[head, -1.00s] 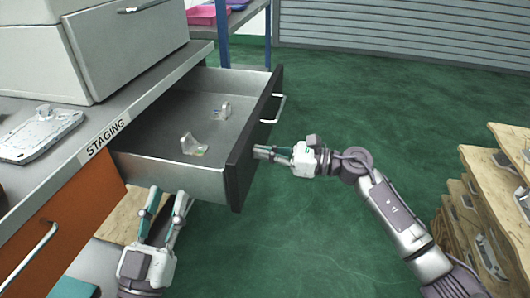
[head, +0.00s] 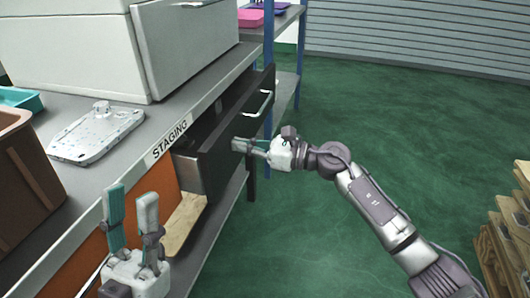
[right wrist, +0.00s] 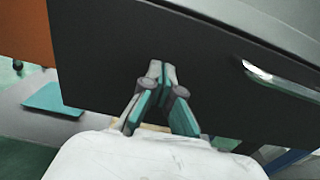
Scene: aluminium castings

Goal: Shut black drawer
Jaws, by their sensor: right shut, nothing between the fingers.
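The black drawer (head: 222,150) is under the grey worktop marked STAGING. In the right wrist view the shut fingertips (right wrist: 160,66) lie against or very near the black front (right wrist: 125,40). My left gripper (head: 131,208) is open and empty, in front of the worktop at the near left.
A grey casting (head: 97,132) lies on the worktop (head: 205,90), near a brown bin (head: 25,180) and a large grey cabinet (head: 190,40). An orange panel (head: 95,255) is below. A blue-post shelf stands behind. Wooden pallets (head: 510,235) stand at right; green floor between is clear.

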